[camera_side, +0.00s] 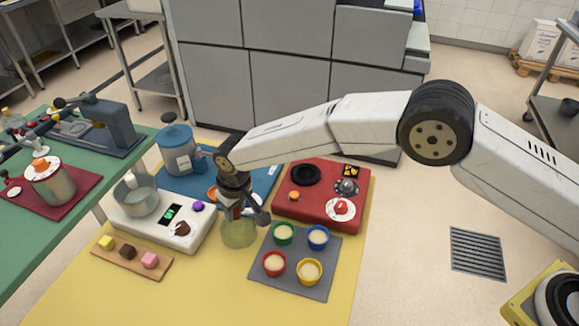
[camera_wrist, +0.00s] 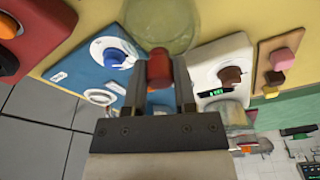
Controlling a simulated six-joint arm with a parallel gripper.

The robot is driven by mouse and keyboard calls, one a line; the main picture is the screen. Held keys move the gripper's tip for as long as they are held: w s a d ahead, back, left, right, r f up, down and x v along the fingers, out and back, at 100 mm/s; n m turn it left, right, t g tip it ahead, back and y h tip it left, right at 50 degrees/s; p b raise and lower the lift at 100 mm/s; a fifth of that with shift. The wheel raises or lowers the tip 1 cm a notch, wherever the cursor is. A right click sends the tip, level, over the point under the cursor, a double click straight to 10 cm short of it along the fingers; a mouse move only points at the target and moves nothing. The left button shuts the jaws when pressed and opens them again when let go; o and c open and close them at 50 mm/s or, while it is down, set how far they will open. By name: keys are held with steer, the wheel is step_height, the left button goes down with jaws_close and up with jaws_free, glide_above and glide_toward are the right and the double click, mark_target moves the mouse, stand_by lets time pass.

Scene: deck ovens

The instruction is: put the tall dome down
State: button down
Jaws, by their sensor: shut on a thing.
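The tall dome (camera_side: 238,234) is clear with a greenish tint, and it stands upright under my gripper (camera_side: 240,208) in the side view. It is over the yellow table top between the white scale and the grey tray; I cannot tell whether its rim touches the table. In the wrist view, the dome (camera_wrist: 158,25) shows at the top, with its red knob (camera_wrist: 159,68) between the two fingers of my gripper (camera_wrist: 159,82). The gripper is shut on this knob. The far side of the dome is out of the wrist view.
A white scale (camera_side: 188,238) with a glass pot stands left of the dome. A grey tray (camera_side: 292,283) with several coloured cups is close on its right. A red unit (camera_side: 318,212) and a blue board (camera_side: 260,184) lie behind. Yellow table (camera_side: 215,285) is free in front.

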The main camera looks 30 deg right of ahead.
mark_target(243, 221)
steer(key=shift+f, duration=0.15)
steer(key=shift+c, duration=2.1)
jaws_free()
steer(key=shift+r, duration=0.2)
step_height(243, 221, up, 12)
steer(key=s, duration=0.1)
steer(key=shift+s+d, duration=0.35)
steer(key=shift+d+f, duration=0.1)
